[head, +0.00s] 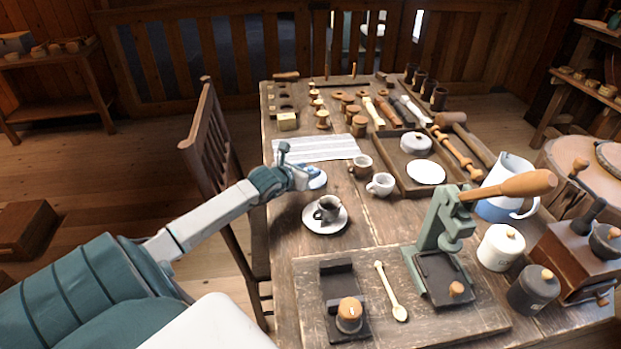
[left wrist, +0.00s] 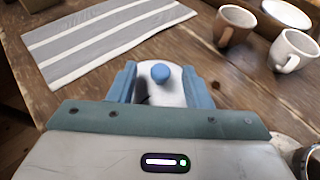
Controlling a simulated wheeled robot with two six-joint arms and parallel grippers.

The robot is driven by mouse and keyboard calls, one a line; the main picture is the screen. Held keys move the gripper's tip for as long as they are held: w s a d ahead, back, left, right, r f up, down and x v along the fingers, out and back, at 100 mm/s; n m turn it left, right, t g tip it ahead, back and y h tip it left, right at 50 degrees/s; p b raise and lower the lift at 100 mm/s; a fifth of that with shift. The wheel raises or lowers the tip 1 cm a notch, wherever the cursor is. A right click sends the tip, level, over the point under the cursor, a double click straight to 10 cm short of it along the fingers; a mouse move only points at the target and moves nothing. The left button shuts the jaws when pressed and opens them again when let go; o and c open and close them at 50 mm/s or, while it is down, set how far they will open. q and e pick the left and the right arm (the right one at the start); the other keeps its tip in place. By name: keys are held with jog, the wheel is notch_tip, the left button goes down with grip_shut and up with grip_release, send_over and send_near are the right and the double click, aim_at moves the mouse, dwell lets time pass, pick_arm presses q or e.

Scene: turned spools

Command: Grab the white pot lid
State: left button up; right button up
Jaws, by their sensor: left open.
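The white pot lid (left wrist: 168,92) has a round blue knob and lies on the table in the left wrist view. In the head view, its pale edge (head: 319,181) shows beside my left gripper, which covers most of it. My left gripper (head: 308,177) is open, low over the table. In the left wrist view, the blue fingers of this gripper (left wrist: 162,88) stand either side of the lid, with the knob between them. I cannot tell whether the fingers touch the lid. My right gripper is not in view.
A striped cloth (head: 318,149) lies just behind the lid. A dark cup (head: 327,208) on a white saucer (head: 323,228) stands in front. A brown mug (head: 360,166) and white mug (head: 381,184) stand right. A wooden chair (head: 212,150) stands at the table's left edge.

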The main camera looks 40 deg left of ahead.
pick_arm(q)
jog(key=shift+w+f, duration=0.1)
jog(key=shift+w, duration=0.1)
grip_shut()
